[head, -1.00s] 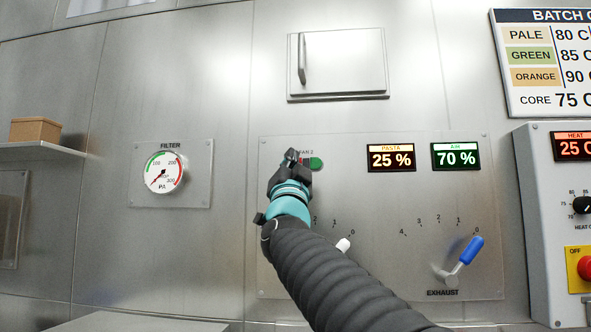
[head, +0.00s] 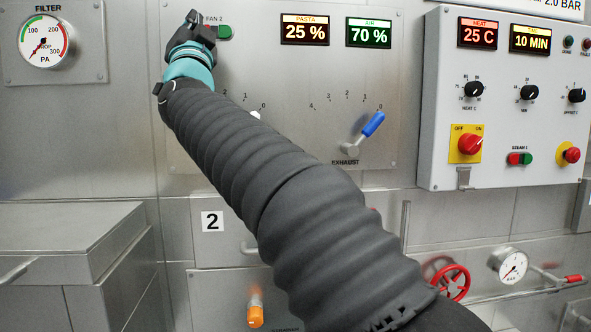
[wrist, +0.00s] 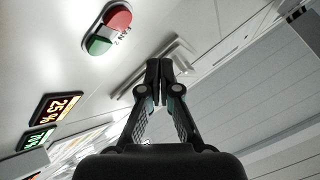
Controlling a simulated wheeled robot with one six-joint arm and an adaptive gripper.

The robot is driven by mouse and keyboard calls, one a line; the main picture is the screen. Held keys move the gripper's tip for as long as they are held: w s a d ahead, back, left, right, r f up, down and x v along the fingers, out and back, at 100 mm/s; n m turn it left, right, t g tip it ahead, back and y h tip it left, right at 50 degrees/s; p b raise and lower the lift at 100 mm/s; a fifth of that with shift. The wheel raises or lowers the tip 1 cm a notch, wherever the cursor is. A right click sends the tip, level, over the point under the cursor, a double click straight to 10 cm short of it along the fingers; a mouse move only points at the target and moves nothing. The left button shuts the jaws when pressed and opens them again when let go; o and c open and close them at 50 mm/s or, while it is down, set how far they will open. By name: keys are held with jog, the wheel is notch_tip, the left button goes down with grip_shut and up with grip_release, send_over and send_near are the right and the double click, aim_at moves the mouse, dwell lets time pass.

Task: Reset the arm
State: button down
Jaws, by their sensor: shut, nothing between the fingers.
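My gripper (head: 195,20) is at the upper left of the head view, in front of the fan panel and beside the FAN 2 button (head: 224,32). Its fingers are together with nothing between them. In the wrist view my gripper (wrist: 159,66) points past the red and green FAN 2 button (wrist: 109,27), which lies to the upper left of the fingertips. The fingers are apart from the button in the wrist view. My arm, in a dark ribbed sleeve, reaches from the bottom right up to the gripper and hides part of the panel.
The panel bears PASTA (head: 305,29) and AIR (head: 369,32) displays and a blue EXHAUST lever (head: 372,125). A grey control box (head: 445,100) with knobs stands right. Below are an orange handle (head: 255,317), a red valve wheel (head: 450,282) and a gauge (head: 510,265).

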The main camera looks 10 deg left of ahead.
jog(key=w+a+f+n+g+y, duration=0.15)
jog(key=a+f+n+g, duration=0.3)
jog(key=f, duration=0.45)
jog(key=w+a+f+n+g+y, duration=0.1)
jog(key=a+f+n+g+y, duration=0.2)
jog(key=a+f+g, duration=0.5)
jog(key=s+d+f+n+g+h, duration=0.1)
jog(key=d+f+h, duration=0.1)
jog(key=d+f, duration=0.45)
jog(key=s+d+f+n+g+h, duration=0.1)
jog(key=d+f+h, duration=0.15)
jog(key=f, duration=0.75)
jog(key=s+d+f+m+g+h, duration=0.1)
jog(key=s+d+f+g+h, duration=0.1)
jog(key=s+d+f, duration=0.35)
jog(key=s+d+f+g+h, duration=0.1)
jog(key=s+d+f, duration=0.2)
jog(key=d+f, duration=0.6)
jog(key=s+d+f+m+g+h, duration=0.15)
jog(key=s+d+f, duration=0.3)
jog(key=d, duration=0.55)
jog(key=s+d+f+m+h, duration=0.2)
jog(key=s+d+f, duration=0.1)
jog(key=s+d, duration=0.4)
jog(key=s+d+f+m+h, duration=0.1)
jog(key=s+d+f, duration=0.3)
jog(key=d, duration=0.9)
jog(key=shift+s+f+m+g+h, duration=0.35)
jog(key=shift+s+h, duration=0.5)
jog(key=shift+s, duration=0.95)
